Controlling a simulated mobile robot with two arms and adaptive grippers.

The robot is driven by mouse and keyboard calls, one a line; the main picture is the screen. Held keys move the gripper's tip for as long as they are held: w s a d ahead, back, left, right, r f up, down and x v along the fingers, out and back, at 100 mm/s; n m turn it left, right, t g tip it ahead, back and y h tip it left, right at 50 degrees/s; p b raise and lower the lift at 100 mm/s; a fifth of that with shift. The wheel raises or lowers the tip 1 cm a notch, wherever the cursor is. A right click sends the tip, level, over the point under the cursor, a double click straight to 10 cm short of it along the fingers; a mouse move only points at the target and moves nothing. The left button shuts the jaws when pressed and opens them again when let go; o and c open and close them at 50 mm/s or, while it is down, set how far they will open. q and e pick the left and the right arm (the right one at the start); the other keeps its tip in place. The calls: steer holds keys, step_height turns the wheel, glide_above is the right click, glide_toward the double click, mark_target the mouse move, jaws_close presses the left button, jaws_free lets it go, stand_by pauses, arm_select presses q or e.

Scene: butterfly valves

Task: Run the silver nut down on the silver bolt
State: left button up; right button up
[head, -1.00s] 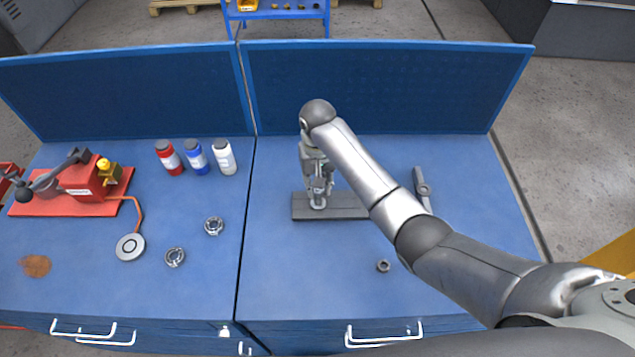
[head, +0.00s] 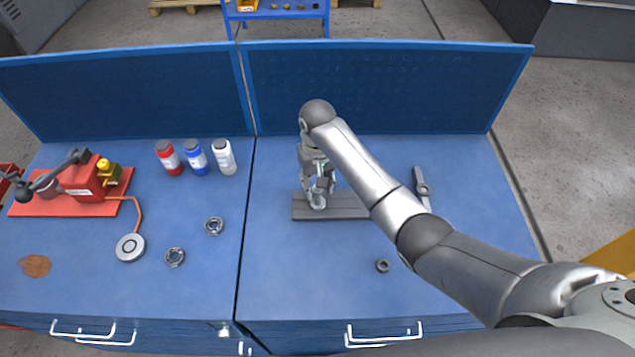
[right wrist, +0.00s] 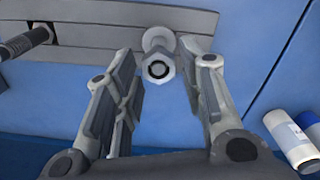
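My right gripper (head: 320,188) points down at the left end of a grey block (head: 350,206) on the blue bench. In the right wrist view the gripper (right wrist: 160,62) is open, one finger on each side of the silver nut (right wrist: 148,74), with a gap visible on both sides. The nut sits around the end of the silver bolt (right wrist: 158,70), which stands on the block above a round silver base. How far the nut is down the thread cannot be told. In the head view the fingers mostly hide bolt and nut. My left gripper is not in view.
A dark threaded bolt (right wrist: 25,42) shows at the block's other end. Three bottles (head: 197,158), two metal rings and a red fixture (head: 82,184) stand left. A blue panel rises behind.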

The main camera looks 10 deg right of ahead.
steer(key=n, duration=0.6)
steer(key=shift+d+n, duration=0.1)
steer(key=shift+n, duration=0.2)
steer(key=n, duration=1.1)
steer(key=shift+s, duration=0.1)
steer(key=n, duration=0.5)
